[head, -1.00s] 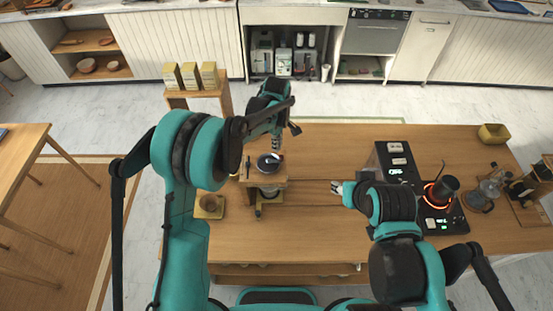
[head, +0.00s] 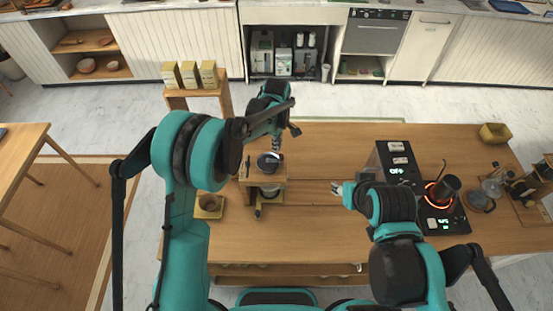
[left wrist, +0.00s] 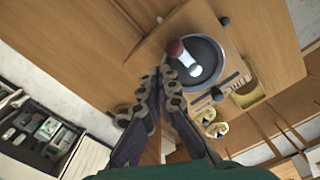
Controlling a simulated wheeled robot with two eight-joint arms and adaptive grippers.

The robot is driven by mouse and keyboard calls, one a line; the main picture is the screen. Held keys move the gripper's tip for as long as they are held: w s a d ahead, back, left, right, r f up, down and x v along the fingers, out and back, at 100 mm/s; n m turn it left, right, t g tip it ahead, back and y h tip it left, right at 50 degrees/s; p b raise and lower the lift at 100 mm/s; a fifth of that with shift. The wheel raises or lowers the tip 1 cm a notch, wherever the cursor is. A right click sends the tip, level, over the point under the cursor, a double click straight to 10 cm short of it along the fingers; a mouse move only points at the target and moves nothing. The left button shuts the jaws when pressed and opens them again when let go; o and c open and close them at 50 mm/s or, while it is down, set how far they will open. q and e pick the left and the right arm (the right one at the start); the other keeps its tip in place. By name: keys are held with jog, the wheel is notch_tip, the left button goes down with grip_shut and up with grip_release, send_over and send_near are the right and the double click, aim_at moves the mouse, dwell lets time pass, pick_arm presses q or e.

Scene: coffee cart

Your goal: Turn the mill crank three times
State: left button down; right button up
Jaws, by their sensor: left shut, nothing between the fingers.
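The mill (head: 266,181) stands on the left half of the wooden cart, a wooden body with a round dark top. In the left wrist view, its dark dish (left wrist: 209,62) carries a pale crank arm (left wrist: 188,66) ending in a reddish-brown knob (left wrist: 175,47). My left gripper (head: 276,148) is above the far side of the mill, pointing down. In the left wrist view its fingers (left wrist: 161,78) are shut and empty, close to the crank knob; I cannot tell whether they touch. My right gripper (head: 337,188) is to the right of the mill, above the cart top; its fingers are too small to read.
A small cup in a yellow tray (head: 219,209) sits left of the mill. On the right are a dark scale panel (head: 386,160), a glowing red burner (head: 433,194) and glassware (head: 481,200). Yellow canisters (head: 190,74) stand on a stand behind. The cart's far middle is clear.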

pick_arm(q)
jog(key=shift+f+b, duration=0.9)
jog(key=shift+f, duration=0.15)
jog(key=shift+r, duration=0.25)
jog(key=shift+r+p, duration=0.45)
jog(key=shift+r, duration=0.25)
jog(key=shift+s+d+f, duration=0.1)
jog(key=shift+s+d, duration=0.15)
jog(key=shift+s, duration=0.05)
jog(key=s, duration=0.1)
jog(key=s+b, duration=0.1)
jog(key=s, duration=0.2)
jog(key=shift+s+d+b, duration=0.25)
jog(key=shift+d+b, duration=0.15)
jog(key=s+a, duration=0.1)
jog(key=a, duration=0.1)
jog(key=s+a+b, duration=0.1)
jog(key=a, duration=0.1)
jog(key=shift+s, duration=0.4)
